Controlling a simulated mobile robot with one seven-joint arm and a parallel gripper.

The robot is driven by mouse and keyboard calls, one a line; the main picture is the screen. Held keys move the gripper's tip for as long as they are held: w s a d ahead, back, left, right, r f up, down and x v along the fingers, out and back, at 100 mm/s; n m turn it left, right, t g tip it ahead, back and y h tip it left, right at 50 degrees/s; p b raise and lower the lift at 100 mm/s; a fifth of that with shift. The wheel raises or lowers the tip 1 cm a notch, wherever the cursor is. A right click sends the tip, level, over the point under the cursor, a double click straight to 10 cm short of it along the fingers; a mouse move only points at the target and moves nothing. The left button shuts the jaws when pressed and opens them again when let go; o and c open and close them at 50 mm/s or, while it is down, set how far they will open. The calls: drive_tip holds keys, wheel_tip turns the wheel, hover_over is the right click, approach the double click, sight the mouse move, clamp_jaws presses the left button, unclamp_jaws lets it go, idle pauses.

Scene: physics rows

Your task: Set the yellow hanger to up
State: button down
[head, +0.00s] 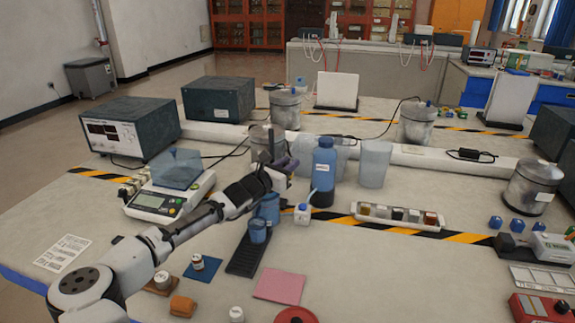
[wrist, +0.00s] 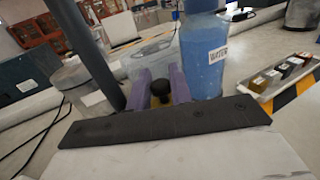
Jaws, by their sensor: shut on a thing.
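My gripper (wrist: 161,88) shows in the wrist view as two purple fingers, close together around a small thing with a round black knob (wrist: 160,89). A narrow yellow patch (wrist: 183,94) shows beside the right finger; I take this held thing to be the yellow hanger, but most of it is hidden. A tall dark post (wrist: 92,50) rises just left of the fingers, leaning in the picture. In the head view my gripper (head: 287,164) is at mid-table, above the bench, left of the blue bottle; the hanger cannot be made out there.
The blue WATER bottle (head: 323,172) stands close to my gripper's right, with clear beakers (head: 374,163) beyond. A scale (head: 169,195) is at left, blue cups (head: 266,210) in front, a tray of small blocks (head: 399,217) at right. The table's front holds scattered small things.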

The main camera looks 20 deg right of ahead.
wheel_tip(320, 180, up, 10)
drive_tip(key=p, duration=0.2)
drive_tip(key=shift+r+p, duration=0.1)
drive_tip(key=shift+p, duration=0.25)
drive_tip(key=c, duration=1.6)
unclamp_jaws()
drive_tip(key=shift+r, duration=0.1)
drive_tip(key=shift+f, duration=0.2)
drive_tip(key=shift+s+a, duration=0.1)
drive_tip(key=shift+a, duration=0.2)
drive_tip(key=b+v, duration=0.3)
drive_tip(key=v, duration=1)
drive_tip(key=shift+s+a+r+b, duration=0.1)
drive_tip(key=shift+r+b, duration=0.05)
drive_tip(key=shift+b, duration=0.25)
